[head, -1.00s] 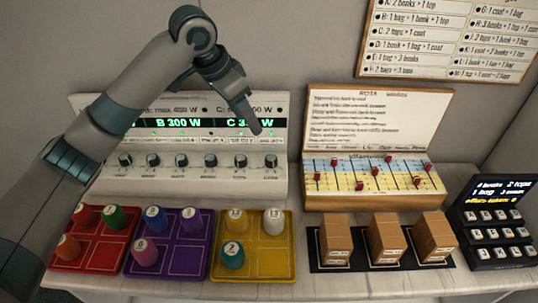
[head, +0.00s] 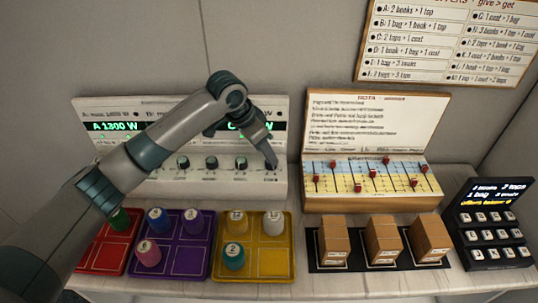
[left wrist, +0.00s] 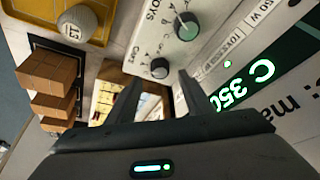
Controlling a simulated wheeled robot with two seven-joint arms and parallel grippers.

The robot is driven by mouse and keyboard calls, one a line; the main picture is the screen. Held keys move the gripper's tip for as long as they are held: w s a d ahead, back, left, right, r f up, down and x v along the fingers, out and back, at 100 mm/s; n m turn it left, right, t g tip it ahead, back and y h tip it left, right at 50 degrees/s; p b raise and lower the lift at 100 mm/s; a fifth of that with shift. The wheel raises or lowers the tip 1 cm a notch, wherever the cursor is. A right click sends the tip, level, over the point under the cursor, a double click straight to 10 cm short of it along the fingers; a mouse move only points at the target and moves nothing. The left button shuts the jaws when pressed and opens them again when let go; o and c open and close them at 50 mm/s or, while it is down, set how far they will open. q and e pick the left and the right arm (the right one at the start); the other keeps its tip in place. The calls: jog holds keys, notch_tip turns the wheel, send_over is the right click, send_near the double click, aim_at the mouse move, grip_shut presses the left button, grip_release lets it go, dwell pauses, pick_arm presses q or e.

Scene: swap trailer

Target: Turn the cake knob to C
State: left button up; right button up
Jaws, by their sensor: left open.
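The white control panel (head: 85,135) stands at the back left with a row of dark knobs and green readouts. Readouts A 1300 W and part of C show; my arm covers the middle. My left gripper (head: 271,160) is in front of the panel's right end, over the rightmost knob, which it mostly hides. In the left wrist view my left gripper (left wrist: 158,95) is open and empty, pointing at the end knob (left wrist: 160,68), just beyond its fingertips. Knob labels are too small to read surely. My right gripper is not in view.
Red, purple and yellow trays (head: 283,268) with coloured cylinders lie in front of the panel. A rota board (head: 425,205) with red sliders stands right of it, with cardboard boxes (head: 383,240) before it. A black keypad (head: 495,230) is at the far right.

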pick_arm(q)
jog(key=shift+p+x, duration=0.3)
jog(key=shift+x, duration=1.9)
jog(key=c, duration=1)
